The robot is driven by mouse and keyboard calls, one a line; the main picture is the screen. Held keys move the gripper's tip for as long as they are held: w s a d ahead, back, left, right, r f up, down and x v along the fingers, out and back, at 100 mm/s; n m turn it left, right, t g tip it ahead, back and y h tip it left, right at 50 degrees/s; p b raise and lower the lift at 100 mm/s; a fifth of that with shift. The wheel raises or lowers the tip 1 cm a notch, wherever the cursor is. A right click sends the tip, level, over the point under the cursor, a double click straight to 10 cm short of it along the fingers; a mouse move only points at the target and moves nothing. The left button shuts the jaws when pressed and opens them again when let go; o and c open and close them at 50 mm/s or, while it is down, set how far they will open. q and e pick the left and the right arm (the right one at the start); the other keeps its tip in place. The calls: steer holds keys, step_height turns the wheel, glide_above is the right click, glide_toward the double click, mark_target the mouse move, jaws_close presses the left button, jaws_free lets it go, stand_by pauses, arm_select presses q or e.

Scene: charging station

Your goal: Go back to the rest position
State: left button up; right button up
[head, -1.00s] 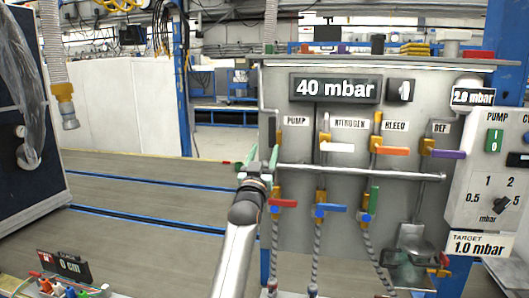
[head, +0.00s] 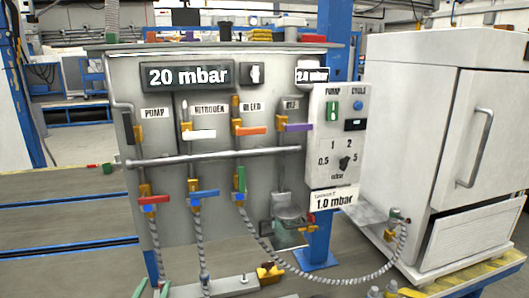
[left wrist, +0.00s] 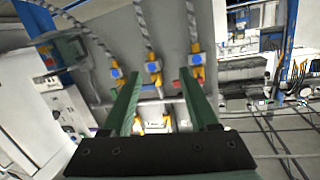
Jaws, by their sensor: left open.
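My left gripper (head: 153,289) shows only as two green fingertips at the bottom edge of the head view, below the grey valve panel (head: 222,225). The left wrist view shows the gripper (left wrist: 158,76) open, with its two green fingers apart and nothing between them. The panel lies beyond the fingers in that view, seen upside down. The rest of the left arm is hidden below the head view. My right gripper is in neither view.
The panel carries a display (head: 187,76) reading 20 mbar, coloured valve handles and a horizontal rail (head: 215,155). A braided hose (head: 330,285) runs from the panel to a white cabinet (head: 425,130) at right.

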arm_select(q)
steer(key=s+d+f+g+h, duration=0.1)
steer(key=s+d+f+g, duration=0.1)
steer(key=s+f, duration=0.4)
steer(key=s+d+f+g+h+p, duration=0.1)
steer(key=s+d+f, duration=0.4)
steer(key=s, duration=0.9)
steer(key=s+d+f+m+g+h, duration=0.1)
steer(key=s+d+f+g, duration=0.3)
steer(key=s+f, duration=0.3)
steer(key=s, duration=0.3)
steer(key=shift+s+h, duration=0.2)
steer(key=shift+h, duration=0.1)
